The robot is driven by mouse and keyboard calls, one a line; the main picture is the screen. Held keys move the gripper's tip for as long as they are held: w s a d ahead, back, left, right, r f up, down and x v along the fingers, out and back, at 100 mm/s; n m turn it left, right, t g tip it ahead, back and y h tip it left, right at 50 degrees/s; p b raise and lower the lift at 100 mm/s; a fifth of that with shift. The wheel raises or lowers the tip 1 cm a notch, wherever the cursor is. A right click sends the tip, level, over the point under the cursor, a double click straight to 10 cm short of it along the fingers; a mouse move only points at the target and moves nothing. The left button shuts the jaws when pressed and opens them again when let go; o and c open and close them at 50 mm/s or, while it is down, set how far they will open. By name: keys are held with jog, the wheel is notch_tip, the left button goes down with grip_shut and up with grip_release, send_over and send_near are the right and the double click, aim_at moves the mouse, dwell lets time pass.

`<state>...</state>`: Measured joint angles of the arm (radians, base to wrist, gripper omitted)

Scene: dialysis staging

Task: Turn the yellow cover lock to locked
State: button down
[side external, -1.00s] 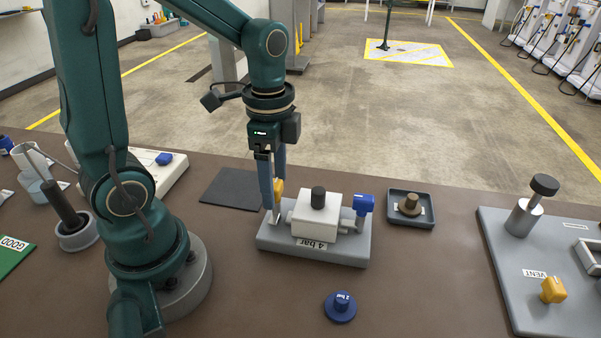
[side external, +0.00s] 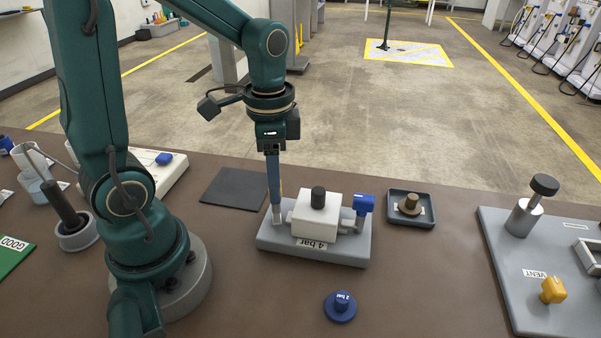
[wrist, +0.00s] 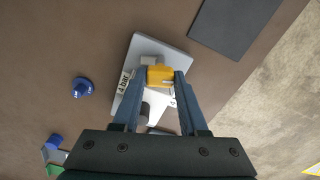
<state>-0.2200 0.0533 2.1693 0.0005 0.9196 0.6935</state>
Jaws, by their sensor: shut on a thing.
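The yellow cover lock (wrist: 160,75) is a small knob at one end of the grey base plate (side external: 340,255), seen in the wrist view between my fingertips. My gripper (side external: 275,215) points down at the left end of that plate and is shut on the lock; in the wrist view my gripper (wrist: 161,77) has one finger on each side of it.
A blue knob (side external: 363,204) is at the right end of the plate. A tray (side external: 427,219) with a brown knob, a blue "2 bar" piece (side external: 340,307) and a dark mat (side external: 232,189) lie around it. A grey panel (side external: 520,290) with a yellow VENT knob is at right.

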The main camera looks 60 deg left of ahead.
jog(key=n, duration=1.1)
jog(key=shift+n, duration=1.6)
jog(key=shift+c, duration=2.2)
grip_release()
